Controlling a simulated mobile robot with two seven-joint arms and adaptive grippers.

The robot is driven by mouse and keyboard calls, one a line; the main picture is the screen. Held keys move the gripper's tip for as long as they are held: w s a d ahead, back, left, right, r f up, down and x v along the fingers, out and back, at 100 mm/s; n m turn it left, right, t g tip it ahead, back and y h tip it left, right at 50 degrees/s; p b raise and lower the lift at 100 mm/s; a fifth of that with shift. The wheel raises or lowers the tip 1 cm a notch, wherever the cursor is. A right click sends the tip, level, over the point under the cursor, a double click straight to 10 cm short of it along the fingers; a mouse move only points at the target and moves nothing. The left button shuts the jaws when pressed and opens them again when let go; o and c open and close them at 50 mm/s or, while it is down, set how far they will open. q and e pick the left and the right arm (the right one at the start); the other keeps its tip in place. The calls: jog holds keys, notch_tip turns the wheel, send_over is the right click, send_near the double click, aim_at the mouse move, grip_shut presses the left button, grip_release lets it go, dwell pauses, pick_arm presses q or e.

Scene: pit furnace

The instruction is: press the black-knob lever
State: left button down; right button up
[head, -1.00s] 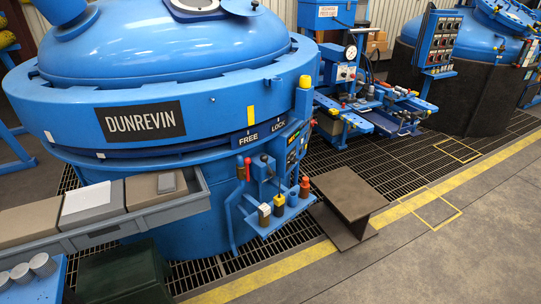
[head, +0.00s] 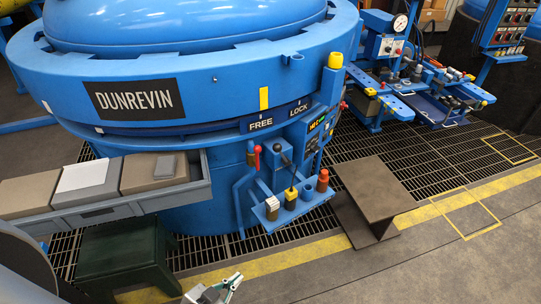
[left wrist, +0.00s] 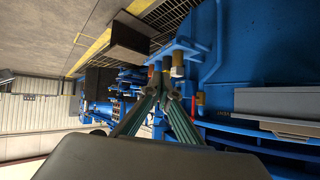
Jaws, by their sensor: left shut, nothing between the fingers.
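The black-knob lever (head: 285,158) stands on the small blue control station at the front of the big blue furnace, just right of a red-handled lever (head: 257,150). My left gripper (head: 234,280) shows at the bottom of the head view, below and left of the levers and apart from them. Its fingers are together and empty. In the left wrist view the fingertips (left wrist: 160,72) overlap the control station's fittings in the picture, and a red handle (left wrist: 199,99) shows beside them. I cannot make out the black knob there. My right gripper is not in view.
A grey tray (head: 140,202) with boxes juts out left of the levers, above a dark green stool (head: 120,255). A brown steel block (head: 372,190) stands to the right.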

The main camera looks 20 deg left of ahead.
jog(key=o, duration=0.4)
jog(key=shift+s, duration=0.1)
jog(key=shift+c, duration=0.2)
pick_arm(q)
jog(key=w+r+m+t+h+b, duration=0.15)
jog(key=w+t+h+b, duration=0.25)
jog(key=w+b, duration=0.95)
jog(key=w+a+r+t+h+b, duration=0.1)
jog(key=w+a+t+b, duration=0.1)
jog(key=w, duration=0.7)
jog(key=w+a+r+n+t+h+b, duration=0.1)
jog(key=w+a+r+t+h+b, duration=0.1)
jog(key=w+a+b, duration=0.2)
jog(key=w+a, duration=0.3)
jog(key=w, duration=0.2)
jog(key=shift+a+b, duration=0.3)
jog(key=shift+b, duration=0.05)
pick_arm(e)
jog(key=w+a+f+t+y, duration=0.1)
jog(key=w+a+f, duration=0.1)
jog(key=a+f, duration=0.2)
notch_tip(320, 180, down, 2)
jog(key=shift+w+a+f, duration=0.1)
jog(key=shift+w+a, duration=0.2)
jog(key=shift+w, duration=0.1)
pick_arm(q)
jog(key=shift+w, duration=0.1)
